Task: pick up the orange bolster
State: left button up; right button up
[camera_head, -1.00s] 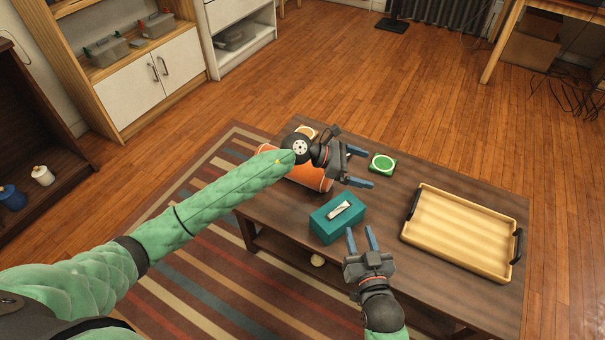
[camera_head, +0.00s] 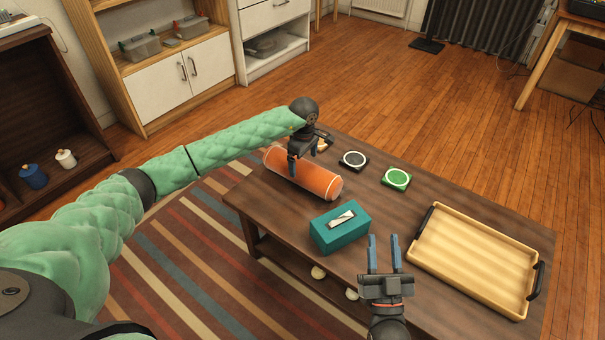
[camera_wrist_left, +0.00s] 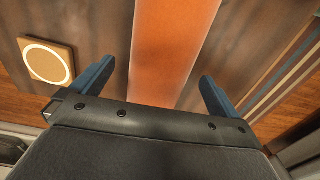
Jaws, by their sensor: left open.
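The orange bolster (camera_head: 315,181) lies on its side on the dark wooden coffee table (camera_head: 410,211), near its far left end. My left gripper (camera_head: 293,166) is above the bolster's left part, pointing down. In the left wrist view the bolster (camera_wrist_left: 172,50) runs between the two open blue fingers of the left gripper (camera_wrist_left: 155,88), with space on both sides. Whether the fingertips reach down beside it is hard to tell. My right gripper (camera_head: 384,256) is open and empty at the table's front edge, right of the teal tissue box.
The teal tissue box (camera_head: 340,230) stands in front of the bolster. A black coaster (camera_head: 353,160) and a green coaster (camera_head: 396,178) lie behind it. A coaster with a pale disc (camera_wrist_left: 46,62) lies beside the bolster. A wooden tray (camera_head: 475,262) fills the table's right side.

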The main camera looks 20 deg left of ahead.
pick_arm(q)
jog(key=shift+a+f, duration=0.15)
jog(key=shift+f, duration=1.2)
jog(key=shift+a+f, duration=0.15)
jog(key=shift+f, duration=1.2)
pick_arm(e)
jog(key=shift+s+d+r+t+y, duration=0.1)
jog(key=shift+s+r+t, duration=0.2)
jog(key=shift+r, duration=0.65)
jog(key=shift+s+d+r+t+y, duration=0.15)
jog(key=shift+r+t, duration=0.2)
jog(key=shift+r, duration=0.6)
jog(key=shift+s+d+r+t+y, duration=0.1)
jog(key=shift+s+r+t, duration=0.2)
jog(key=shift+r, duration=0.65)
pick_arm(q)
jog(key=c, duration=1.2)
